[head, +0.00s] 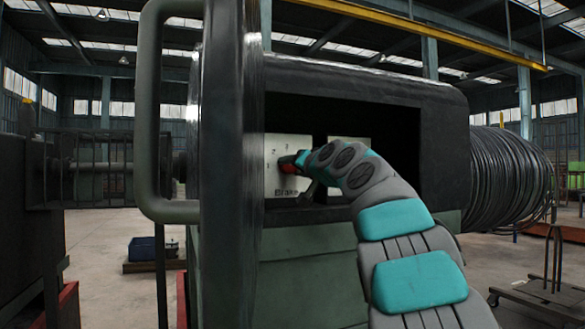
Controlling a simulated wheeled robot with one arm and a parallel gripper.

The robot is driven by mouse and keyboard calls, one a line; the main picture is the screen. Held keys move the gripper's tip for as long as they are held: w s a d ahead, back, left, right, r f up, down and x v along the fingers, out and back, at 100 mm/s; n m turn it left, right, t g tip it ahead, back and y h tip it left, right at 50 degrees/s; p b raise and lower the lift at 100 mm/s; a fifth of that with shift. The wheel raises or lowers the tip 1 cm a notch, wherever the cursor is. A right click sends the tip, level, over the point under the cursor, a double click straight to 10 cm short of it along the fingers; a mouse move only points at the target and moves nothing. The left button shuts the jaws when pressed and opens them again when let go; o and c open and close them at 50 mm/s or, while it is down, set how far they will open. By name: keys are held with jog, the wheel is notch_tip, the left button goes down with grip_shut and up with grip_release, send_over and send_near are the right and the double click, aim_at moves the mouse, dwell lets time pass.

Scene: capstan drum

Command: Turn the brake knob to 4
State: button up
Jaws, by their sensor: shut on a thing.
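A white dial panel (277,150) with small dark numerals sits inside the dark recess of the drum machine. The brake knob (288,162) shows as a small red and dark piece at the front of this panel. My gripper (300,161) reaches in from the right and is shut on the knob. The fingers and arm hide most of the knob and the panel's right side. Its pointer and the number it stands at cannot be made out.
A second pale panel (350,145) lies right of the first, partly behind my arm. The recess has a dark housing (370,85) above it. A large black drum flange (230,200) and a grey-green tube handle (150,110) stand close on the left. Coiled cable (505,180) is at right.

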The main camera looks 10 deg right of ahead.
grip_shut()
jog(key=shift+a+m, duration=0.1)
jog(key=shift+m, duration=0.2)
jog(key=shift+m+t+p, duration=0.3)
jog(key=shift+m+p, duration=2.3)
jog(key=shift+m, duration=1.5)
